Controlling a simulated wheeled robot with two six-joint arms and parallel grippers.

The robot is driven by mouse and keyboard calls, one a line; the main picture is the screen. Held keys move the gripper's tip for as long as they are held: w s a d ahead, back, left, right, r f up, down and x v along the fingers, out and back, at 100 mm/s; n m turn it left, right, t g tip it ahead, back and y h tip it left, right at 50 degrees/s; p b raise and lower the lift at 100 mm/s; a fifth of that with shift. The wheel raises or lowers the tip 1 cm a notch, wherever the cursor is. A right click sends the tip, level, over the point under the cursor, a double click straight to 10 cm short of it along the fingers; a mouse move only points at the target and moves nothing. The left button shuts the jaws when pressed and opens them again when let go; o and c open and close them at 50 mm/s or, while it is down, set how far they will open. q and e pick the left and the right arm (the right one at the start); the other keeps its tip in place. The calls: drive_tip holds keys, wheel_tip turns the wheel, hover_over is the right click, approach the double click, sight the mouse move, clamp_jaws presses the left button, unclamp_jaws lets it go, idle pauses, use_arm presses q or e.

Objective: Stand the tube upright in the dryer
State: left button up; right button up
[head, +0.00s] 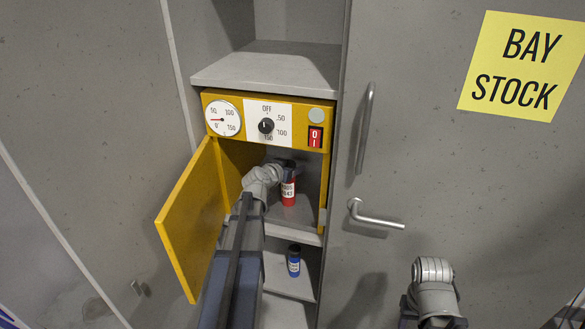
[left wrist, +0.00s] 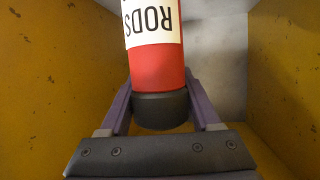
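The dryer (head: 319,169) is a yellow box with its door (head: 192,219) swung open to the left. The red tube (head: 288,193) has a white label and is inside the dryer, looking upright; I cannot tell for sure whether its lower end rests on the dryer floor. My left gripper (head: 287,168) reaches in and is around its upper end. In the left wrist view the red tube (left wrist: 157,68) with its black end cap lies between my left gripper's fingers (left wrist: 158,98), which press against both sides.
A blue tube (head: 293,262) stands on the shelf below the dryer. The dryer's front has a gauge (head: 222,118), a dial (head: 266,126) and a red switch (head: 315,136). A grey cabinet door with handles (head: 372,216) is to the right, with a yellow BAY STOCK sign (head: 522,62).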

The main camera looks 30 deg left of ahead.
use_arm(q)
drive_tip(key=o, duration=0.4)
drive_tip(key=shift+r+p, duration=0.3)
drive_tip(key=shift+p+v, duration=2.15)
drive_tip(key=shift+v, duration=3.85)
drive_tip(key=shift+d+f, duration=0.1)
